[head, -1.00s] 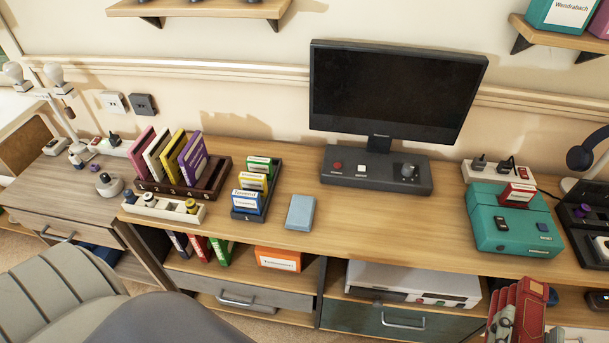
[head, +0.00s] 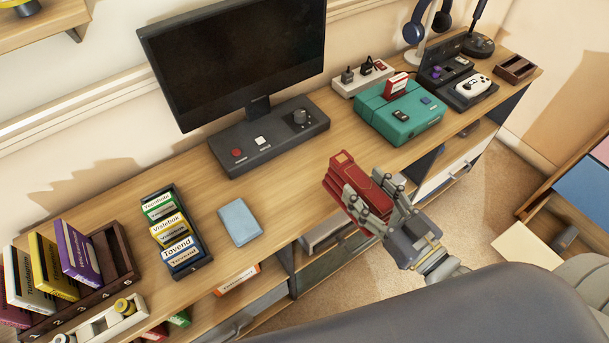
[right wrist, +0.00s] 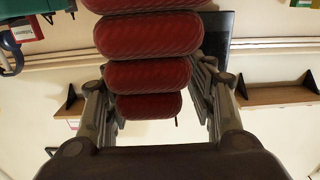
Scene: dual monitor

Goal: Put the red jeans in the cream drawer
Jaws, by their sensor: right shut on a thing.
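The red jeans (head: 350,180) are a folded, layered bundle. My right gripper (head: 374,192) is shut on them, with one finger on each side. It holds them in the air by the desk's front edge in the head view. In the right wrist view the jeans (right wrist: 150,70) show as stacked red rolls between the fingers. My left gripper is not in view.
The wooden desk (head: 290,185) holds a monitor (head: 240,60), a dark control base (head: 268,138), a teal console (head: 398,112), a light blue book (head: 240,222) and a cartridge rack (head: 176,232). A grey chair back (head: 440,312) fills the bottom.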

